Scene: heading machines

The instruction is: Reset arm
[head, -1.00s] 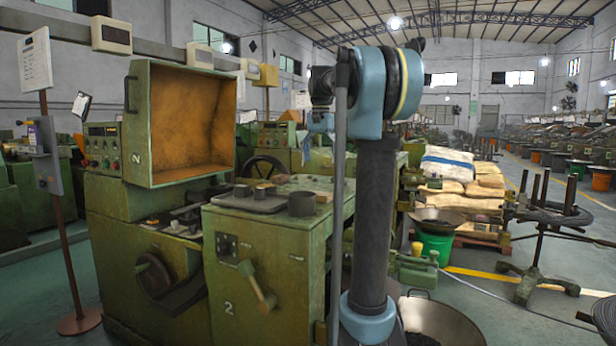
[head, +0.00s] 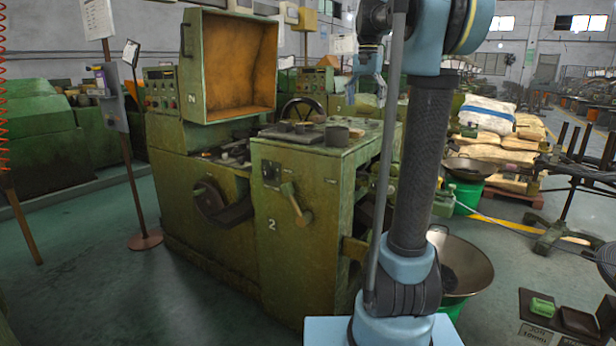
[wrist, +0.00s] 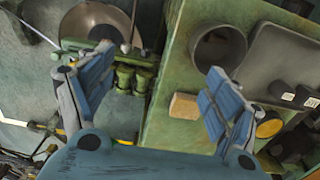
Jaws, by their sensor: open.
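My gripper (wrist: 158,92) is open and empty in the wrist view, its two blue-grey fingers spread wide. It points down over the edge of a green machine top (wrist: 172,80). A tan block (wrist: 184,106) and a dark round pot (wrist: 218,48) show beneath and beyond the right finger, apart from it. In the head view my gripper (head: 368,72) hangs small beside my arm, above the back of the green machine (head: 290,160). My arm's column stands upright in front of the machine's right side and hides part of it.
A black tray (head: 558,318) with a green piece is at the lower right. A sign stand (head: 128,165) is left of the machine. The floor at front left is clear.

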